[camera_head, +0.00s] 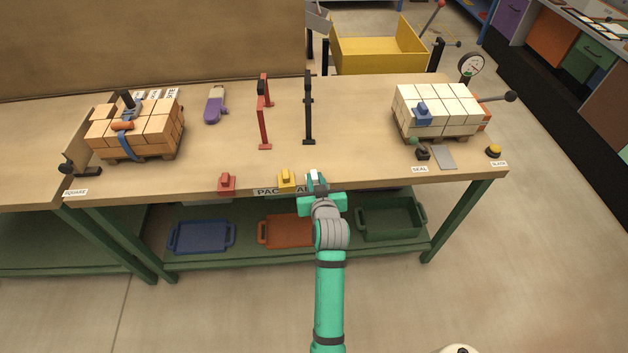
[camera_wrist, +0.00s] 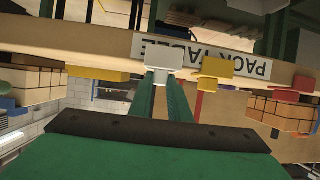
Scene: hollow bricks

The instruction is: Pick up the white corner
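The white corner (camera_wrist: 164,56) is at the table's front edge. In the wrist view it is at the ends of my gripper's two green fingers, and its narrow part appears to lie between them. In the head view only bits of the white corner (camera_head: 313,177) show past my gripper (camera_head: 318,187), which reaches in from the front. The fingers are close around it, but I cannot tell whether they press on it or whether it is off the tabletop. A yellow corner (camera_head: 286,181) stands just left of it, and a red corner (camera_head: 227,184) stands further left.
The table (camera_head: 365,150) carries a brick pallet (camera_head: 135,130) at left and a white-block pallet (camera_head: 436,112) at right. Red uprights (camera_head: 263,125) and black uprights (camera_head: 308,110) stand behind the corners. Blue (camera_head: 201,237), orange (camera_head: 285,231) and green (camera_head: 391,219) bins sit on the lower shelf.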

